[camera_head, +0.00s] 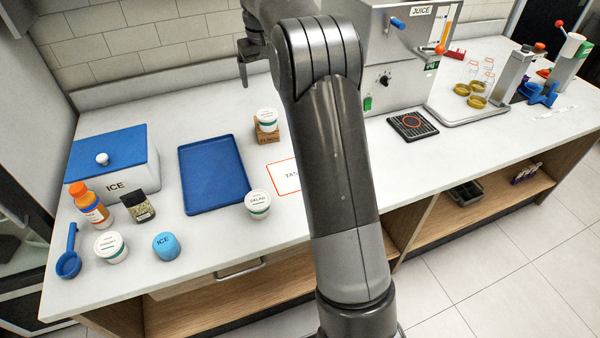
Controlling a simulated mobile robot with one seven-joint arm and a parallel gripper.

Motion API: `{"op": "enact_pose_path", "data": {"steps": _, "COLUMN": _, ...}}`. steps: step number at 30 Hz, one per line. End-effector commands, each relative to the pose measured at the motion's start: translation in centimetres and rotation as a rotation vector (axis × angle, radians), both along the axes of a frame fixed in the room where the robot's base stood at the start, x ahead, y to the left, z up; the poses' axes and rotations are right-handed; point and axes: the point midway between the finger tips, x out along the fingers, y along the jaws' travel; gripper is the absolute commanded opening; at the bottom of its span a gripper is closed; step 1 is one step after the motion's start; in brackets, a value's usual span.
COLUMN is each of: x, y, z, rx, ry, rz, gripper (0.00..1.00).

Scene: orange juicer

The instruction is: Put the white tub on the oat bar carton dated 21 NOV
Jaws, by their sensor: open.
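A small brown carton (266,136) stands on the counter right of the blue tray. Its printed date is too small to read surely. A white tub (267,117) with a green-lettered lid appears to rest upright on top of the carton. Another white tub, marked SALAD (258,205), stands at the tray's lower right corner. A third white tub (110,247) stands at the front left. My gripper (244,73) is open and empty, up near the back wall, above and left of the carton, apart from it. My arm hides the middle of the counter.
A blue tray (213,172) lies empty. Left of it are an ICE box (120,165), an orange bottle (90,205), a dark jar (138,207), a blue ICE cup (165,246) and a blue scoop (68,262). The juice machine (395,60) stands right of my arm.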

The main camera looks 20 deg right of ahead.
Motion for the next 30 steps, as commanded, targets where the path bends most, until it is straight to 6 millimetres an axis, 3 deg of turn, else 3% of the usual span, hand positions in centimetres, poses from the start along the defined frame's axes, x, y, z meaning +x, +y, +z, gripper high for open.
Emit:
{"op": "enact_pose_path", "data": {"steps": 1, "x": -1.6, "y": 0.3, "z": 1.7, "rx": 0.0, "ry": -0.018, "rz": -0.004, "gripper": 0.88}}
{"op": "enact_pose_path", "data": {"steps": 6, "x": -6.8, "y": 1.3, "z": 5.4, "rx": 0.0, "ry": -0.071, "rz": -0.022, "gripper": 0.88}}
{"op": "enact_pose_path", "data": {"steps": 15, "x": -17.1, "y": 2.9, "z": 9.3, "rx": 0.005, "ry": -0.165, "rz": -0.05, "gripper": 0.88}}
{"op": "enact_pose_path", "data": {"steps": 23, "x": -26.5, "y": 4.0, "z": 9.7, "rx": 0.013, "ry": -0.244, "rz": -0.076, "gripper": 0.88}}
{"op": "enact_pose_path", "data": {"steps": 30, "x": -34.9, "y": 4.8, "z": 7.7, "rx": 0.024, "ry": -0.318, "rz": -0.097, "gripper": 0.88}}
